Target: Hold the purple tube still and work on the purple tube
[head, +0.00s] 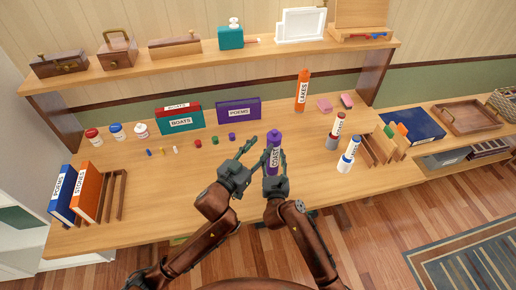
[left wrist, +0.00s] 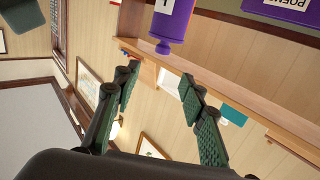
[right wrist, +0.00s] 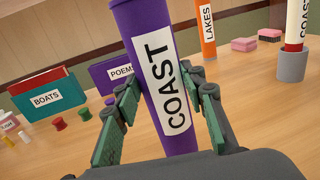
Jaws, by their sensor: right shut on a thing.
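The purple tube (head: 272,160) with a white label reading COAST stands on the table in the head view. It fills the middle of the right wrist view (right wrist: 160,80), between the fingers. My right gripper (head: 276,172) is shut on the tube's body. My left gripper (head: 256,152) is open and empty, just left of the tube near its upper part. In the left wrist view the purple tube's end (left wrist: 172,25) shows beyond the open fingers (left wrist: 160,95), with a small knob on it.
An orange tube labelled LAKES (head: 302,92) stands behind. Teal BOATS (head: 180,122) and purple POEMS (head: 238,111) books are at the back. Small coloured caps (head: 214,140) lie left of the grippers. White-labelled tubes (head: 349,155) stand to the right.

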